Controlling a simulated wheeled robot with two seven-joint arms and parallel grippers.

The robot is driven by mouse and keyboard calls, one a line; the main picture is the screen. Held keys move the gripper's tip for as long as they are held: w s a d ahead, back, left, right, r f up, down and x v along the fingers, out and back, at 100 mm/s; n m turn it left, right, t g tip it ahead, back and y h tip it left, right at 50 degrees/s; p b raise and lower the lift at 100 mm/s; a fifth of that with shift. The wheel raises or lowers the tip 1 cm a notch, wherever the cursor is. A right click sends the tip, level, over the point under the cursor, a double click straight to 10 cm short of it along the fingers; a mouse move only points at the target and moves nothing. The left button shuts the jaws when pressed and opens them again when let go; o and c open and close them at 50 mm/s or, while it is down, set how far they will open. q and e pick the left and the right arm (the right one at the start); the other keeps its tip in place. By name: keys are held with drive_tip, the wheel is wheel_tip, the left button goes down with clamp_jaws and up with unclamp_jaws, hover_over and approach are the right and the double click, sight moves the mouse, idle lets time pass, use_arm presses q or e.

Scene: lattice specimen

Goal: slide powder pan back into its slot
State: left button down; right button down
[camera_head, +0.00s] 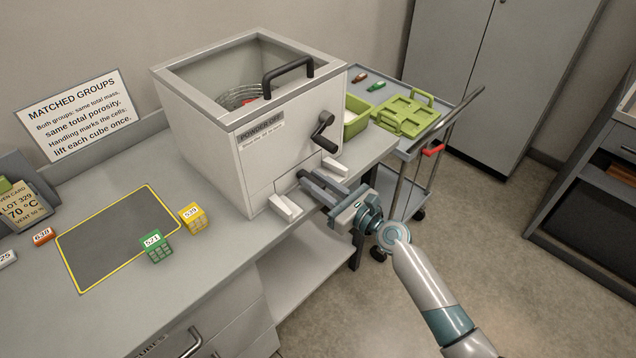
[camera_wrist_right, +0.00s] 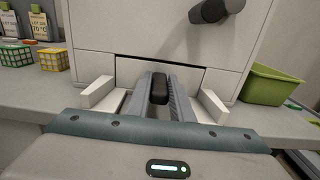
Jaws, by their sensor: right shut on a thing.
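The powder box (camera_head: 295,140) is a pale cabinet on the bench with a slot low in its front. The powder pan's front (camera_wrist_right: 128,72) shows there in the right wrist view, with a dark gap (camera_wrist_right: 160,60) along its top edge. How far the pan stands out I cannot tell. My right gripper (camera_head: 312,184) reaches in between two white blocks at the slot. Its fingers (camera_wrist_right: 160,88) are shut on the pan's black handle (camera_wrist_right: 159,90). The fingers hide part of the pan front. My left gripper is not in view.
A black crank (camera_head: 322,132) sticks out above the slot. A green cube (camera_head: 155,246) and a yellow cube (camera_head: 193,218) stand left of the box by a dark mat (camera_head: 112,240). Floor is clear at lower right.

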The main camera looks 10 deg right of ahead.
drive_tip(key=c, duration=2.5)
unclamp_jaws()
drive_tip(key=shift+c, duration=0.2)
drive_tip(key=o, duration=1.5)
drive_tip(key=shift+o, duration=0.2)
drive_tip(key=shift+s, duration=0.1)
drive_tip(key=shift+v, duration=2.4)
drive_tip(key=shift+d, duration=0.1)
